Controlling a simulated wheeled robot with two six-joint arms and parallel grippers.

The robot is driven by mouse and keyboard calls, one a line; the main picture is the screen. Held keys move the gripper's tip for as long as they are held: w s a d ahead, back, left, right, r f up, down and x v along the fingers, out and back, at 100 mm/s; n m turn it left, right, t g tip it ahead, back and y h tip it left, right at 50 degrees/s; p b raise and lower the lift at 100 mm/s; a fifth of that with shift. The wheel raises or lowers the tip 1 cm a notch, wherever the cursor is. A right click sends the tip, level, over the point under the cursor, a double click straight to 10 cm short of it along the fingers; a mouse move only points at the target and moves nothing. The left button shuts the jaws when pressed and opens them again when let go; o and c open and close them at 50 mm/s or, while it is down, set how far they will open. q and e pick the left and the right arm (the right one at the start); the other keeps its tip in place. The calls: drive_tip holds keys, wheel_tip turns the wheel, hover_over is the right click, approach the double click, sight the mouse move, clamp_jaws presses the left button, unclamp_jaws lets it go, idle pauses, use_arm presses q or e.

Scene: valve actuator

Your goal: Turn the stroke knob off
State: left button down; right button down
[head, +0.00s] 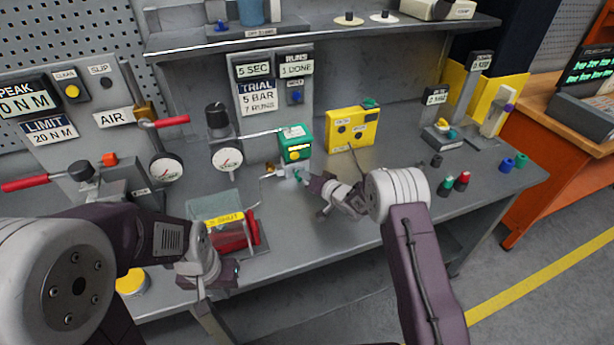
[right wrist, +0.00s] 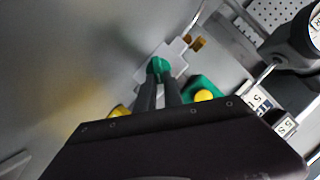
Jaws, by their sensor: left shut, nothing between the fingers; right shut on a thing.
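A small green knob (right wrist: 157,64) on a grey block (right wrist: 172,62) shows in the right wrist view, between the tips of my right gripper (right wrist: 158,78). No label on it is readable, so I cannot tell if it is the stroke knob. In the head view my right gripper (head: 307,178) is shut just below and right of the green box (head: 295,143), and the knob is mostly hidden by it. My left gripper (head: 236,270) is low near the bench's front edge, below the red cylinder, shut and empty; its fingertips are hard to make out.
A clear guard with a yellow SHUT label (head: 224,219) and a red cylinder (head: 236,236) stand left of my right gripper. A yellow box (head: 352,128) with dark knobs stands behind it. Gauges (head: 227,159) and red-handled valves are further left.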

drive_tip(key=c, duration=1.5)
unclamp_jaws()
drive_tip(key=shift+o, duration=0.2)
drive_tip(key=shift+d, duration=0.1)
drive_tip(key=v, duration=0.5)
drive_tip(key=shift+s+d+r+b, duration=0.1)
drive_tip(key=shift+s+d+b, duration=0.1)
drive_tip(key=shift+s+b, duration=0.1)
drive_tip(key=b+v, duration=0.2)
drive_tip(key=shift+s+d, duration=0.1)
drive_tip(key=shift+s, duration=0.2)
drive_tip(key=shift+s+d+r, duration=0.1)
drive_tip(key=shift+s, duration=0.1)
drive_tip(key=shift+s+r, duration=0.1)
drive_tip(key=shift+r, duration=0.05)
